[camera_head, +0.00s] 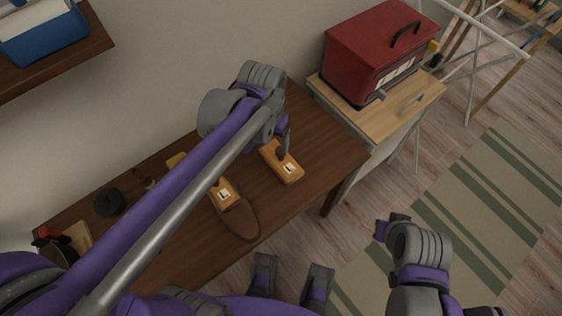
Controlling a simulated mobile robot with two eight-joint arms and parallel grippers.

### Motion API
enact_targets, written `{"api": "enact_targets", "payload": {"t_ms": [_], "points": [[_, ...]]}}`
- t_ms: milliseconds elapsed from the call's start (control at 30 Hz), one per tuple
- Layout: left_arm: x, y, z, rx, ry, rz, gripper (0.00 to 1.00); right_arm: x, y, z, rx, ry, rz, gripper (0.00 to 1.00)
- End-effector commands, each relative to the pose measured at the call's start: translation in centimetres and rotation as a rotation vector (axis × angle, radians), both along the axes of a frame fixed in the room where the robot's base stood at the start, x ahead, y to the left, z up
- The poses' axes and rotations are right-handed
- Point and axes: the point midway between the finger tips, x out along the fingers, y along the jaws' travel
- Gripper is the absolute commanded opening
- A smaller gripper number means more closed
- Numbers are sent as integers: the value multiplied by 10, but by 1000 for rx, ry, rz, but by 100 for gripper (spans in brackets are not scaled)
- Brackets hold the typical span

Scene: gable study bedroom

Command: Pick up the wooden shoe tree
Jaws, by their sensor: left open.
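The wooden shoe tree (238,220) appears to be the long piece lying on the dark wooden desk (330,150). It has a brown rounded toe and a lighter block with a white label. Part of its upper end is beside my left arm. My left gripper (290,280) is at the bottom of the head view, with its two grey fingers apart and nothing between them. It is in front of the desk, below and right of the shoe tree, apart from it. The fingers of my right gripper do not show; only a right arm joint shows.
A light wooden block (288,171) with a dark upright handle stands right of the shoe tree. A dark round item (109,202) is at the desk's left. A red box (365,55) sits on a cabinet (412,95). A striped rug (480,200) covers floor at right.

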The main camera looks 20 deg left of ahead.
Motion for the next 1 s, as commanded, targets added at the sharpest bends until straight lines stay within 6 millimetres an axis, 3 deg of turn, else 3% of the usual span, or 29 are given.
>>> {"api": "enact_targets", "payload": {"t_ms": [100, 300, 600, 767, 1000], "points": [[22, -12, -1, 8, 55, -29, 76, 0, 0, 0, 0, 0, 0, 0], [36, -21, -7, 15, 96, -48, 76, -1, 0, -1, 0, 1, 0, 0], [35, -21, -52, 15, 98, -49, 76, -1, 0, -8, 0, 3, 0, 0], [35, -20, -62, 15, 98, -48, 76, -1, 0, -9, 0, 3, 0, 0], [32, -17, -97, 15, 97, -47, 76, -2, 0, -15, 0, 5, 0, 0]]}}
